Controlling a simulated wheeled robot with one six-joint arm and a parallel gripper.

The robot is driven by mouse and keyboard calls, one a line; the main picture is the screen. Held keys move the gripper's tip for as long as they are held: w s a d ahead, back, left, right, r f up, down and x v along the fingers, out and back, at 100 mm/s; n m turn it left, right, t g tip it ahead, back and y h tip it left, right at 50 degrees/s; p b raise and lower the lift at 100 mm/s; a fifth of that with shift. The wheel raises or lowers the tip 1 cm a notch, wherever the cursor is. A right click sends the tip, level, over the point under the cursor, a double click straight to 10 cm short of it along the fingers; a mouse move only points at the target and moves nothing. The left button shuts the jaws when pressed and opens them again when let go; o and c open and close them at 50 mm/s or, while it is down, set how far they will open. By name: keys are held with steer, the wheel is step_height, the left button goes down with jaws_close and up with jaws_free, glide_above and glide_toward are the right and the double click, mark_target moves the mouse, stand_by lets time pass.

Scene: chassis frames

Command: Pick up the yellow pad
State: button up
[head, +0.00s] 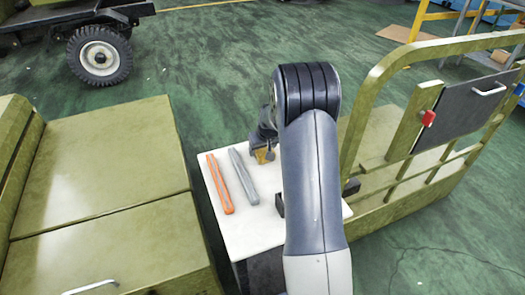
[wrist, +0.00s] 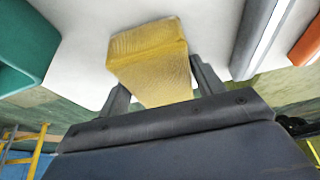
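The yellow pad (wrist: 150,55) is a block with a rough surface, seen in the wrist view between the two fingers of my gripper (wrist: 160,85). The right finger lies close against its side, and the left finger is close to its other side. I cannot tell whether both fingers press on it. In the head view a small part of the yellow pad (head: 263,155) shows at my gripper (head: 265,150), over the far part of the white table (head: 240,225). My arm hides part of the table. Whether the pad touches the table is unclear.
An orange bar (head: 220,184) and a grey bar (head: 243,176) lie left of my gripper on the table. A green object (wrist: 28,45) shows at the left in the wrist view. An olive cabinet (head: 100,170) stands left, an olive railed frame (head: 400,185) right.

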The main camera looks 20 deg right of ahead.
steer(key=c, duration=0.6)
steer(key=shift+o, duration=0.2)
steer(key=shift+r, duration=0.15)
steer(key=shift+r+p, duration=0.2)
steer(key=shift+p, duration=0.25)
step_height(320, 180, up, 10)
steer(key=shift+f, duration=0.1)
